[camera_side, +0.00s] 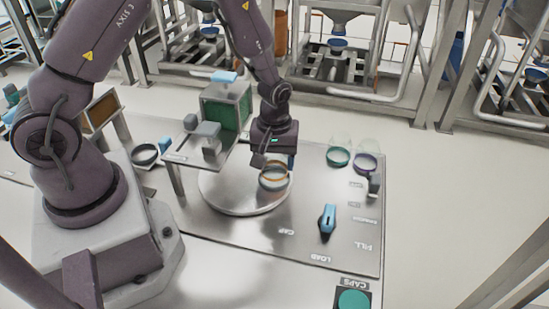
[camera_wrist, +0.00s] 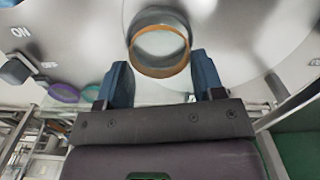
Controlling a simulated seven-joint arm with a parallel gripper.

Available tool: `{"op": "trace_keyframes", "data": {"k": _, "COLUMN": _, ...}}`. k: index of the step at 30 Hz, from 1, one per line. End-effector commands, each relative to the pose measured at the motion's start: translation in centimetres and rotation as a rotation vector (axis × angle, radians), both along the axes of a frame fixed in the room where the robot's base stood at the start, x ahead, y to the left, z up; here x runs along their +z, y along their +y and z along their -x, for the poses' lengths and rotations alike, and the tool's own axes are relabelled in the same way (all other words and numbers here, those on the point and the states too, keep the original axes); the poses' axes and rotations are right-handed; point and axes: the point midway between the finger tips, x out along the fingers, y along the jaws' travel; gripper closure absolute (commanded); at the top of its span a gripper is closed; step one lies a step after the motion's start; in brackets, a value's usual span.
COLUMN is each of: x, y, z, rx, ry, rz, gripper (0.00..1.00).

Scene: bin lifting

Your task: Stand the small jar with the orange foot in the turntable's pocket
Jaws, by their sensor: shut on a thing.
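The small jar (camera_side: 274,184) is clear with an orange foot. It is over the right part of the round silver turntable (camera_side: 222,193). My gripper (camera_side: 277,163) points down and is shut on the jar, with its blue fingers at the jar's sides. In the wrist view the jar's orange ring (camera_wrist: 158,71) shows at the tips of my gripper (camera_wrist: 164,76). The turntable's bare surface (camera_wrist: 235,30) lies beyond it. The turntable's pocket cannot be made out, and whether the jar touches the turntable cannot be told.
A jar with a green foot (camera_side: 338,157) and one with a purple foot (camera_side: 366,163) stand to the right. A blue-handled switch (camera_side: 327,220) is on the plate. A green-panelled fixture (camera_side: 226,104) stands close left of my gripper. The front of the plate is mostly clear.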

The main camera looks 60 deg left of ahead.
Motion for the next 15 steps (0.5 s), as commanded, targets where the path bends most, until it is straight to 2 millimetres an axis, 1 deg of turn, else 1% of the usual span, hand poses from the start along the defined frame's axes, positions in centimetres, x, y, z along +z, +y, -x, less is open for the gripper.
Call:
{"op": "trace_keyframes", "data": {"k": 7, "x": -0.16, "y": 0.02, "z": -0.01, "rx": 0.000, "ry": 0.000, "rz": 0.000, "gripper": 0.64}}
{"op": "trace_keyframes", "data": {"k": 15, "x": -0.81, "y": 0.02, "z": -0.02, "rx": 0.000, "ry": 0.000, "rz": 0.000, "gripper": 0.64}}
